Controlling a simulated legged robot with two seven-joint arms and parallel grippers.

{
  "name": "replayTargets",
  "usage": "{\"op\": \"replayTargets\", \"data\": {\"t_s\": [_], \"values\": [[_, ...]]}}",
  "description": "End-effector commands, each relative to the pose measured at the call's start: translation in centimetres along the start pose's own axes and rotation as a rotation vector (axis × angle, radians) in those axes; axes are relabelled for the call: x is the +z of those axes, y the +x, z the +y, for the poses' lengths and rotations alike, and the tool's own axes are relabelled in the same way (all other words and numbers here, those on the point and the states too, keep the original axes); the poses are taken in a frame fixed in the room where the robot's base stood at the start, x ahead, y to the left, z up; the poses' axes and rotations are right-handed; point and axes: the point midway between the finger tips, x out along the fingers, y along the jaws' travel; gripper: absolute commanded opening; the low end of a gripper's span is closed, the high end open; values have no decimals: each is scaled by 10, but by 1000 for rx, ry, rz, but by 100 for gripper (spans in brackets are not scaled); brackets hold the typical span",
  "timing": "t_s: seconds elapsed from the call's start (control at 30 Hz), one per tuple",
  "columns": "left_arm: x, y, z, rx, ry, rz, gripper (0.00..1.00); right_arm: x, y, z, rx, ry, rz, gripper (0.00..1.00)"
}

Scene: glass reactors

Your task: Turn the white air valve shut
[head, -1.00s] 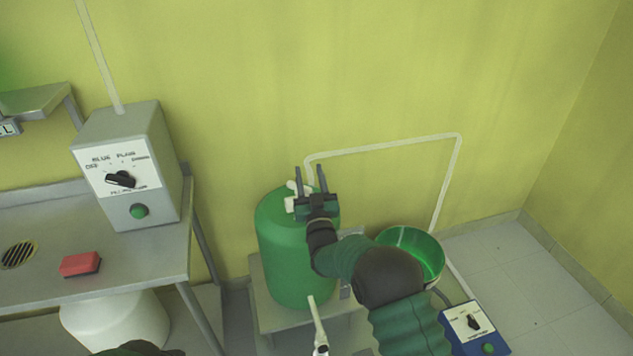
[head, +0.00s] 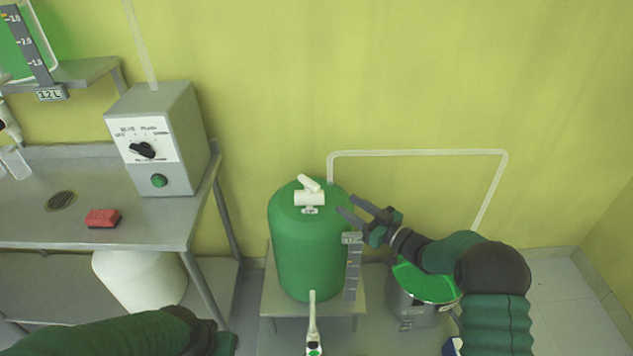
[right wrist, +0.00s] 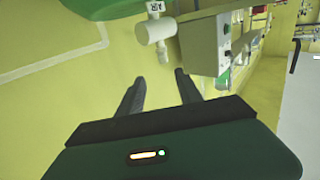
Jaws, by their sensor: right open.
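The white air valve (head: 309,197) sits on top of a green tank (head: 300,250). Its small handle (head: 308,183) lies at a slant above the white body. In the right wrist view the valve (right wrist: 155,31) shows beyond my fingertips, next to a tag reading AIR. My right gripper (head: 347,206) is open and empty, to the right of the valve and apart from it, with its fingers pointing left toward the tank top. Both fingers (right wrist: 158,77) show spread in the right wrist view. Part of my left arm shows at the lower left; its gripper is out of sight.
A grey control box (head: 160,150) and a red block (head: 103,218) stand on the steel table at left. A white pipe (head: 420,153) runs along the wall behind the tank. A metal pot with green contents (head: 425,284) stands below my right arm.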

Motion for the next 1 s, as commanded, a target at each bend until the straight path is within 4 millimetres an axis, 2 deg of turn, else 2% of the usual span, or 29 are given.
{"op": "replayTargets", "data": {"t_s": [0.07,0.4,0.53,0.73,1.0], "values": [[1,3,0,0,-1,0,0,2,19,-3,-6,-1,2,42],[4,15,0,0,-1,0,0,3,102,4,-3,4,11,42],[4,19,0,0,-1,0,0,3,130,3,-2,3,8,42],[5,21,0,0,-1,0,0,0,149,2,-1,3,6,42],[5,21,0,0,-1,0,0,-1,150,3,0,5,6,42]]}}
